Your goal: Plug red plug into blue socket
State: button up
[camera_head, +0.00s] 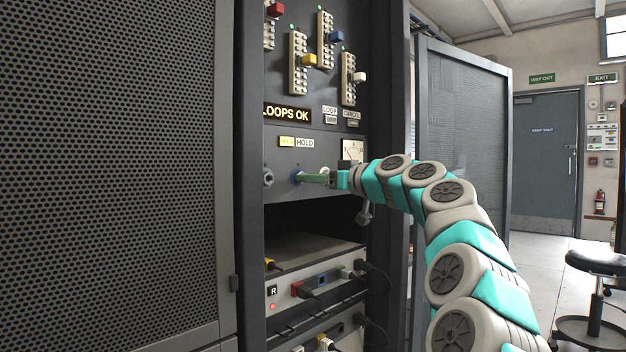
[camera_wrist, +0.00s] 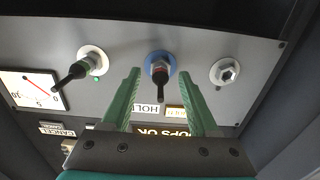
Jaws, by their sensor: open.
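The blue socket (camera_wrist: 161,55) is a blue collar on the grey panel in the wrist view, and its blue edge shows in the head view (camera_head: 296,174). My gripper (camera_wrist: 159,73) is open, with one green finger on each side of this plug and visible gaps between. In the head view my gripper (camera_head: 304,177) reaches the panel at the blue socket and hides the plug.
A dial (camera_head: 353,150) is close by. Below are an open shelf bay (camera_head: 310,243) and a unit with several cables (camera_head: 315,283).

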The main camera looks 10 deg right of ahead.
jog(key=v, duration=0.7)
jog(key=shift+b, duration=0.45)
jog(key=shift+s+d, duration=0.1)
jog(key=shift+s, duration=0.05)
